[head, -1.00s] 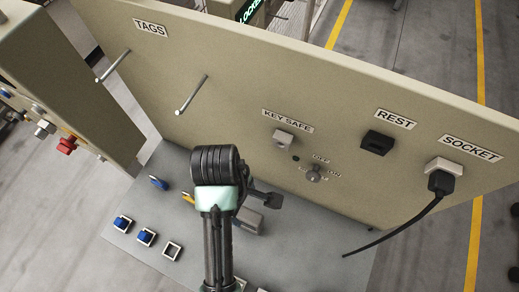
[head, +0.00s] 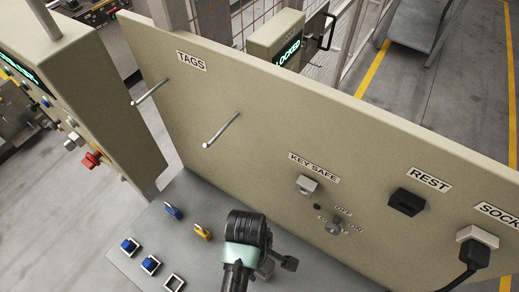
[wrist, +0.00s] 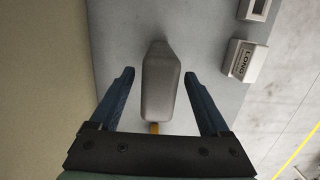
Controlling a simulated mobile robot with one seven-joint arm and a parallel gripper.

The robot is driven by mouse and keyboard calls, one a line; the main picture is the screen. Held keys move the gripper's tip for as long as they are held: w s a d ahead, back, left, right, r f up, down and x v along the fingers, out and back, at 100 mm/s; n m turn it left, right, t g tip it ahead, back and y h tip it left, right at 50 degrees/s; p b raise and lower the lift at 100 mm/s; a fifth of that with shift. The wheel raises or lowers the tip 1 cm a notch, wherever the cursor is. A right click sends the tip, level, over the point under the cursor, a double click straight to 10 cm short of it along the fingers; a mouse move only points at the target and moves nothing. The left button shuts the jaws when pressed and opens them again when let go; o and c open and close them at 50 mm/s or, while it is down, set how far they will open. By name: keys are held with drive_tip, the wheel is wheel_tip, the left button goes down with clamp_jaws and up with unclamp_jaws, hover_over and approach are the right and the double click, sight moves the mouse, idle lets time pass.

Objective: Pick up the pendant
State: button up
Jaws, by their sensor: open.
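In the wrist view a grey, long, tapered block, which I take to be the pendant (wrist: 161,85), lies on the grey bench top. My gripper (wrist: 158,74) is open, with one blue finger on each side of the block and a visible gap to both. I cannot tell how far the fingers are above the bench. In the head view my dark wrist with its pale green band hides the block and the fingers. A small yellow piece shows at the block's near end in the wrist view; I cannot tell whether it belongs to the block.
A beige panel (head: 270,130) with two pegs, a key safe, a black rest and a socket with a plugged black cable (head: 474,258) stands behind the bench. Blue (head: 172,211) and yellow (head: 202,232) padlocks lie left of my arm. A white box marked LONG (wrist: 245,62) is at right.

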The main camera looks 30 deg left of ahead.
drive_tip(key=shift+d+f, duration=0.15)
drive_tip(key=shift+f, duration=1.2)
drive_tip(key=shift+c, duration=0.2)
clamp_jaws()
drive_tip(key=shift+w, duration=0.1)
